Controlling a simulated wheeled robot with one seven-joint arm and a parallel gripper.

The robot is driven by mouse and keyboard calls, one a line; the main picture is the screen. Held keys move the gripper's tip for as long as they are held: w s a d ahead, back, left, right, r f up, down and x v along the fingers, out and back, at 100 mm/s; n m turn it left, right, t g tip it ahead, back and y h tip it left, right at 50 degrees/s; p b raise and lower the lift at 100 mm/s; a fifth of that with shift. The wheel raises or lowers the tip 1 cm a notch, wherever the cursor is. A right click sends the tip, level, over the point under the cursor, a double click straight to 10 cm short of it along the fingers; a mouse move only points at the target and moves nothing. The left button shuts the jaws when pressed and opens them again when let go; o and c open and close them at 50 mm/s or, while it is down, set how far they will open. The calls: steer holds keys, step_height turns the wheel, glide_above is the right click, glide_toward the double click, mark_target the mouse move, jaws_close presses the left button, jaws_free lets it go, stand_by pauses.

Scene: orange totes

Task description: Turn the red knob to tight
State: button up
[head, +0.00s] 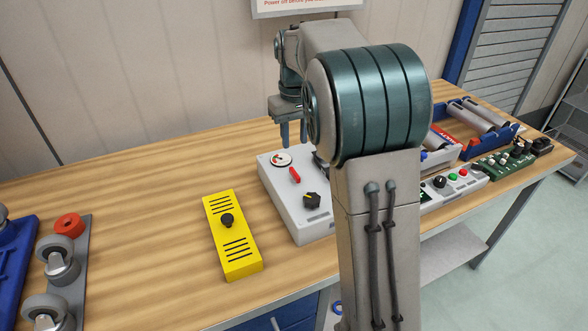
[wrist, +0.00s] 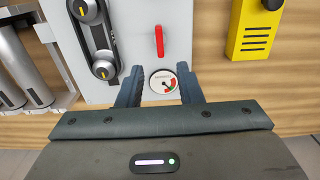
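The red knob (head: 295,175), a narrow bar, sits on top of a white box (head: 310,226). It also shows in the wrist view (wrist: 159,41), lying along the picture's vertical. A round dial (head: 281,159) with coloured sectors is beside it on the box; in the wrist view the dial (wrist: 163,82) lies between my fingers. My gripper (head: 294,142) points down above the box's far end, near the dial. In the wrist view my gripper (wrist: 160,70) has its fingers spread, with nothing held, and the red knob is beyond the fingertips. The dial's reading is too small to tell.
A black knob (head: 312,200) is at the box's near end. A yellow box (head: 233,235) with a black knob stands left. Casters (head: 59,260) are far left; the bench between is clear.

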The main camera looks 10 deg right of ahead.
mark_target(295, 172)
step_height(295, 172, down, 10)
steer(key=shift+f, duration=0.2)
jaws_close()
